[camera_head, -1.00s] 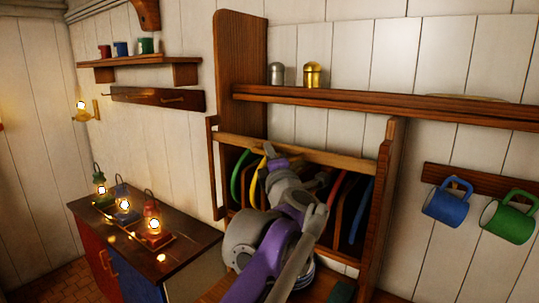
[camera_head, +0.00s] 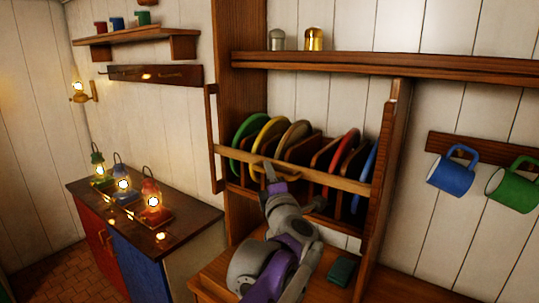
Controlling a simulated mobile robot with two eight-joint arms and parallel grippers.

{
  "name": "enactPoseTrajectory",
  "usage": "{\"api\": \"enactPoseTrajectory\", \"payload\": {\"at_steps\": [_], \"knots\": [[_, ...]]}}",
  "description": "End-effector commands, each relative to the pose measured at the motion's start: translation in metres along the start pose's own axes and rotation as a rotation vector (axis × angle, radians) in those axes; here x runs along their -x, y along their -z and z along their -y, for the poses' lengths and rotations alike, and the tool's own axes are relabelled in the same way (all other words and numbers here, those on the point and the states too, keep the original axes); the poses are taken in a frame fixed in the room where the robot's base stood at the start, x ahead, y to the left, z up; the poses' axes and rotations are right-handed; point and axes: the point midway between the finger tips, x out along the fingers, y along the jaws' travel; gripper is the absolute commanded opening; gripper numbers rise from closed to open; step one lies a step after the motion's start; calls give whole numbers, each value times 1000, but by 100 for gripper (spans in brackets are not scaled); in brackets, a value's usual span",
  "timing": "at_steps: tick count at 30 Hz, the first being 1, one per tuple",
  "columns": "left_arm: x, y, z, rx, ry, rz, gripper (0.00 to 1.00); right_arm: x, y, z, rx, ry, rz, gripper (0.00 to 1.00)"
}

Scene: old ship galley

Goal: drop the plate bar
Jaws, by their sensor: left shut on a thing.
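The plate bar (camera_head: 335,182) is a light wooden rail across the front of the plate rack (camera_head: 374,215). It sits low, in front of the plates, whose tops show above it. My left gripper (camera_head: 268,178) is shut on the bar left of its middle; its fingers partly hide the grip. In the rack stand a green plate (camera_head: 244,131), a yellow plate (camera_head: 268,132), a tan plate (camera_head: 294,134), a red plate (camera_head: 343,148) and a blue plate (camera_head: 367,168), each upright. My right gripper is not in view.
A shelf (camera_head: 400,70) with two shakers runs above the rack. A blue mug (camera_head: 452,172) and a green mug (camera_head: 513,187) hang at right. Lit lanterns (camera_head: 151,200) stand on the left cabinet. A dark green block (camera_head: 342,270) lies on the counter below.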

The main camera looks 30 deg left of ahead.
Motion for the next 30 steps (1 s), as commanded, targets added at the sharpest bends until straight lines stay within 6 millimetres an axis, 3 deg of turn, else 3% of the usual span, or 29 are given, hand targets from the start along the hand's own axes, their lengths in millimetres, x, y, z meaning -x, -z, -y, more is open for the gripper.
{"api": "enactPoseTrajectory", "payload": {"at_steps": [1, 3, 10, 15, 27, 28, 30], "knots": [[4, 3, 21, -1, 3, 1, 0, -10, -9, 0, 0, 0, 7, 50], [6, 5, 38, 0, 2, 0, 0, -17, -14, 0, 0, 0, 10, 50], [11, 11, 77, 0, 1, 0, 0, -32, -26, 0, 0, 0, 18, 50], [13, 12, 89, 0, 0, 0, 0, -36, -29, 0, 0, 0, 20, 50], [14, 13, 94, 4, 5, 1, 0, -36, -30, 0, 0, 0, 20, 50], [14, 13, 94, 4, 5, 1, 19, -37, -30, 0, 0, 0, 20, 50], [14, 13, 94, 4, 5, 1, 32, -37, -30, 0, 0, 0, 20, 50]]}}
